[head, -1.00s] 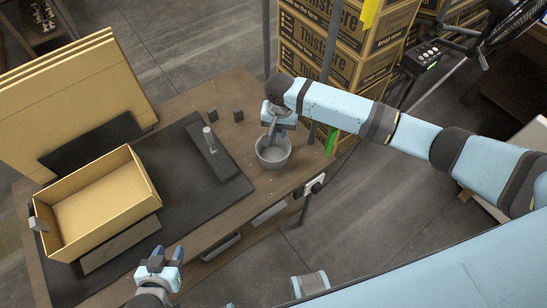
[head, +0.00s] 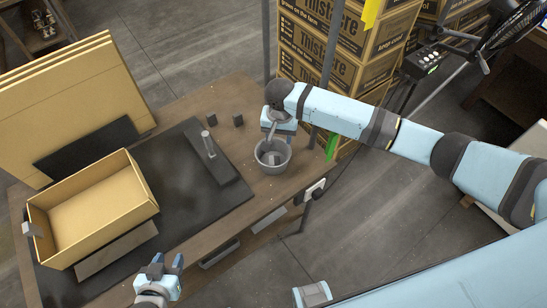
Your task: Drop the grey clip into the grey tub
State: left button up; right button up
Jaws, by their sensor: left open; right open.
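The grey tub (head: 287,163) stands on the table near its right edge. A small grey piece that looks like the grey clip (head: 273,158) lies inside it. My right gripper (head: 271,138) is just above the tub's back rim, pointing down, with its fingers open and apart from the piece. My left gripper (head: 168,264) is open and empty at the table's front edge, far from the tub.
An open cardboard box (head: 140,205) stands on the dark mat (head: 180,212), with a grey clip-like part (head: 32,229) at its left corner. A dark bar with an upright post (head: 208,143) and two small dark blocks (head: 211,118) (head: 238,120) are left of the tub.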

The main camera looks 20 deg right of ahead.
notch_tip(320, 180, up, 13)
dwell(0.3)
pick_arm(q)
jog(key=shift+f, duration=0.1)
jog(key=shift+r+p, duration=0.35)
jog(key=shift+r, duration=0.15)
pick_arm(e)
jog(key=s+a+f+n+t+y+p, duration=0.1)
jog(key=s+a+f+n+t+y, duration=0.4)
jog(key=s+f, duration=0.55)
pick_arm(q)
notch_tip(320, 180, up, 3)
jog(key=shift+a+f+p, duration=0.15)
jog(key=shift+p, duration=0.8)
pick_arm(e)
jog(key=s+d+f+n+t+h, duration=0.1)
jog(key=s+d+f+t, duration=0.2)
jog(key=s, duration=0.4)
jog(key=s+d+f+n+t, duration=0.2)
jog(key=s+d+t, duration=0.1)
jog(key=s+d, duration=0.2)
jog(key=shift+s+f+h, duration=0.4)
jog(key=shift+s, duration=0.75)
